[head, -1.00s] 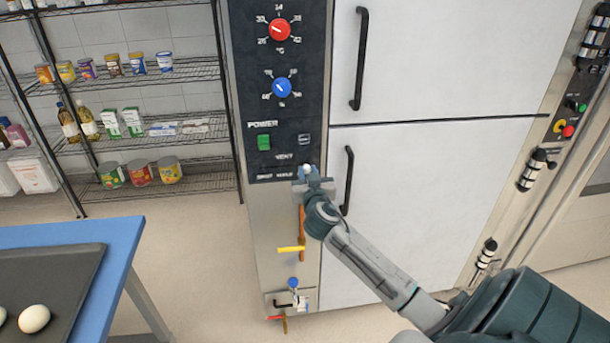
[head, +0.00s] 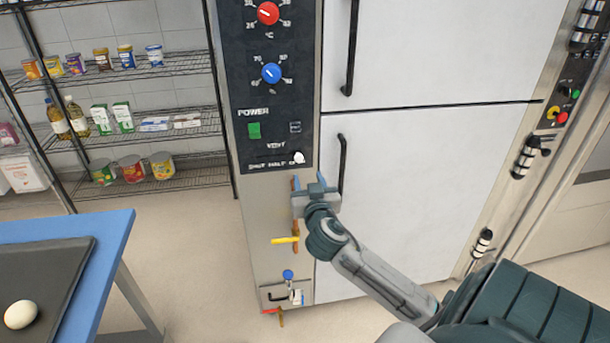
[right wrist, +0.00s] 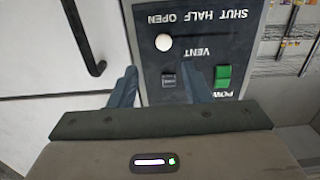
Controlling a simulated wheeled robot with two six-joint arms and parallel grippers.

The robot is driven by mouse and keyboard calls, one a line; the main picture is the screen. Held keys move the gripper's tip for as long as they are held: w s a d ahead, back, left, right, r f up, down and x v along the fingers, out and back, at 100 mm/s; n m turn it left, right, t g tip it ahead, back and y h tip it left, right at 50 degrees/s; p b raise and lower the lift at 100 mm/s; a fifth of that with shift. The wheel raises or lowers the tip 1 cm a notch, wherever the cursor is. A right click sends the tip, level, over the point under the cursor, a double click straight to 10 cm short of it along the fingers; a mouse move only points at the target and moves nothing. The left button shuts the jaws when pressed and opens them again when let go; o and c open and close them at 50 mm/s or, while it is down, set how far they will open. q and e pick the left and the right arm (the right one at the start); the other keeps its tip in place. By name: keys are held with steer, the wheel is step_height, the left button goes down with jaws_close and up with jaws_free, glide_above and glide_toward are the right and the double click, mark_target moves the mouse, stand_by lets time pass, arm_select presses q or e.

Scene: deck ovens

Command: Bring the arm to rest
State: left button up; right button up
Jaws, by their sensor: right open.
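My right gripper (head: 309,184) is in front of the oven cabinet, just below the black control panel (head: 258,88). Its two fingers are apart with nothing between them. In the right wrist view the gripper (right wrist: 162,85) points at the panel, with the white vent knob (right wrist: 163,42) beyond the fingertips and clear of them. In the head view the vent knob (head: 299,157) sits at the panel's lower right, by the "OPEN" end of its label. My left gripper is not in view.
A black door handle (head: 342,165) is close to the right of the gripper. A yellow-handled pipe (head: 285,240) and small valves (head: 288,275) are below. A blue table (head: 115,235) with a dark tray (head: 75,262) stands at left. Floor between table and cabinet is clear.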

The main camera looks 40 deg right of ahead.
steer(key=shift+v, duration=0.85)
steer(key=s+d+f+n+g+y, duration=0.1)
steer(key=s+f+n+g+y, duration=0.15)
steer(key=f, duration=1.45)
steer(key=s+d+f+n+g+y, duration=0.1)
steer(key=f+g, duration=0.2)
steer(key=f, duration=1.3)
steer(key=s+a+f+n+g+y, duration=0.1)
steer(key=s+a+f+g, duration=0.1)
steer(key=s+f, duration=0.65)
steer(key=s+a+f+n+g+y, duration=0.15)
steer(key=s+f, duration=0.35)
steer(key=f, duration=0.7)
steer(key=s+a+f+g+y, duration=0.1)
steer(key=s+a+f, duration=0.3)
steer(key=s, duration=0.5)
steer(key=s+a+f+g+y, duration=0.1)
steer(key=s+a+f, duration=0.3)
steer(key=s, duration=0.5)
steer(key=s+a+f+g, duration=0.3)
steer(key=s+a+f, duration=0.1)
steer(key=s+f, duration=0.4)
steer(key=shift+s+a+n+y, duration=0.3)
steer(key=shift+s+n+y, duration=0.1)
steer(key=shift+s, duration=0.25)
